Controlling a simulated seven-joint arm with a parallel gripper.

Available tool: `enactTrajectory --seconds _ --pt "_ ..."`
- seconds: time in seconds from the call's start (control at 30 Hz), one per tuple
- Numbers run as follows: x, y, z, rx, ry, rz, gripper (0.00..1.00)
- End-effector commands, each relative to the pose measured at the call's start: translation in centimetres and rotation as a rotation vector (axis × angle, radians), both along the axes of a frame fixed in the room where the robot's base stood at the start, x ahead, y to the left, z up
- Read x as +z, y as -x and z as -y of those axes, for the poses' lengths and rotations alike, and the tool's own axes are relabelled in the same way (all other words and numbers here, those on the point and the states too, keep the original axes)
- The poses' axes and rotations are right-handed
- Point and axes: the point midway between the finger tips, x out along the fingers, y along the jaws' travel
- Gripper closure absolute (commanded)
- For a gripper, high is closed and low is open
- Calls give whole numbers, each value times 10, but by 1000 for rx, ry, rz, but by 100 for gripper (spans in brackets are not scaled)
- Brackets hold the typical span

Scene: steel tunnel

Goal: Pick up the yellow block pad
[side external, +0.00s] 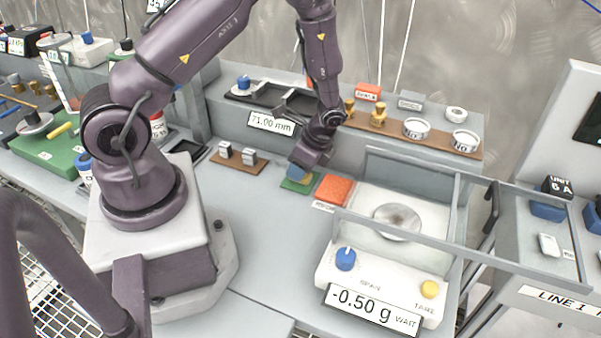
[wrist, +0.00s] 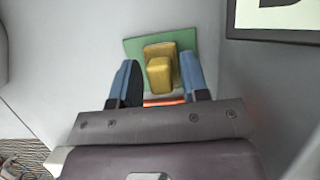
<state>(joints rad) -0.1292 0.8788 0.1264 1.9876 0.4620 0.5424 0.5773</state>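The yellow block pad (wrist: 160,70) sits on a green mat (wrist: 133,47) and has a smaller raised yellow block on a wider yellow base. In the side view, the gripper mostly hides it, and the green mat (side external: 292,186) shows below. My gripper (wrist: 159,70) is open, with one blue finger on each side of the yellow piece. A gap shows at the left finger; the right finger is close to the base, and I cannot tell if it touches. In the side view my gripper (side external: 308,168) points down over the mat.
An orange pad (side external: 334,189) lies just right of the mat. A balance with clear walls and a metal pan (side external: 397,221) stands farther right. Two small weights on a brown board (side external: 237,162) lie left. A raised shelf (side external: 230,115) runs behind. The bench in front is clear.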

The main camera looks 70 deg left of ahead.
Motion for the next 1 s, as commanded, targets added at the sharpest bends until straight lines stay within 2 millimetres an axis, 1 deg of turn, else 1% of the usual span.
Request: enactTrajectory --seconds 0.03,0.07,0.1,0.43,0.57,0.67,0.77,1.0 --pt "0 0 0 0 0 0 70" --pt "0 0 0 0 0 0 77" --pt "0 0 0 0 0 0 86" --pt "1 0 0 0 0 0 86" --pt "5 -1 0 1 0 2 86" --pt "14 -1 0 1 0 3 86" --pt "29 -1 0 0 0 6 86" --pt "74 -1 0 2 0 6 86"
